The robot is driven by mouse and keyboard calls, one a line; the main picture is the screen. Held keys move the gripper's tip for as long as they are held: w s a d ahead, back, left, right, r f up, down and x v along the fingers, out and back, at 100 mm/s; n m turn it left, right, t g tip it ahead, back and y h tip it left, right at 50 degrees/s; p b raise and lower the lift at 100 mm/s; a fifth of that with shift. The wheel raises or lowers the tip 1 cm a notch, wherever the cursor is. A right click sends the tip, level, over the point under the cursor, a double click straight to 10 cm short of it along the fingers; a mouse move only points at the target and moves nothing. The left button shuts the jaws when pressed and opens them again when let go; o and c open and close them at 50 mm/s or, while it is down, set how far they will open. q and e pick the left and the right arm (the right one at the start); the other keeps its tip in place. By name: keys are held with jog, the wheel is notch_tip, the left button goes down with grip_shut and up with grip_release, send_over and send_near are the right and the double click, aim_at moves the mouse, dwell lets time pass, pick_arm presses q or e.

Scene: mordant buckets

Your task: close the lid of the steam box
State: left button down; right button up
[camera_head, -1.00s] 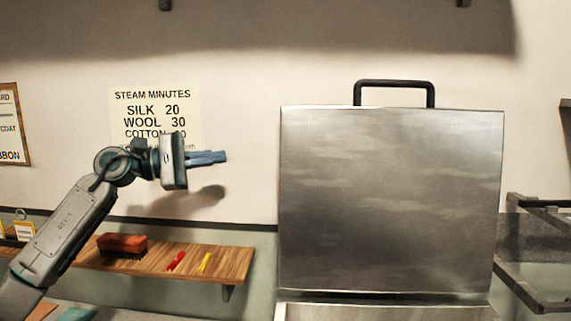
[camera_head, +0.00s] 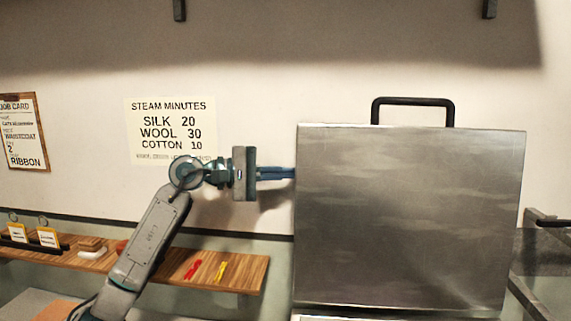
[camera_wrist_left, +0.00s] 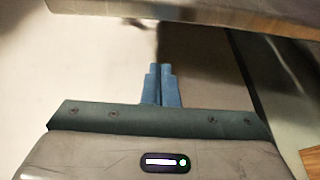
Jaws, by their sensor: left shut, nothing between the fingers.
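The steam box lid (camera_head: 410,220) is a broad brushed-metal panel with a black handle (camera_head: 412,101) on its top edge. It stands upright, open, above the box body, of which only a thin strip of metal (camera_head: 330,317) shows at the bottom of the head view. My left gripper (camera_head: 284,173) is shut and empty. Its blue fingertips reach the lid's left edge in the head view; I cannot tell whether they touch it or pass behind it. In the left wrist view the closed fingers (camera_wrist_left: 160,75) point toward a metal edge (camera_wrist_left: 190,12) across the top. My right gripper is out of view.
A wooden shelf (camera_head: 240,276) on the left wall holds a red piece (camera_head: 192,269), a yellow piece (camera_head: 221,271) and small cards. A steam-minutes sign (camera_head: 172,115) and a job card (camera_head: 24,132) hang on the wall. Dark rails (camera_head: 530,297) stand right of the lid.

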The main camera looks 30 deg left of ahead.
pick_arm(q)
jog(key=s+d+p, duration=0.2)
jog(key=shift+s+d+r+p, duration=0.3)
jog(key=shift+s+d, duration=0.05)
jog(key=shift+w, duration=0.15)
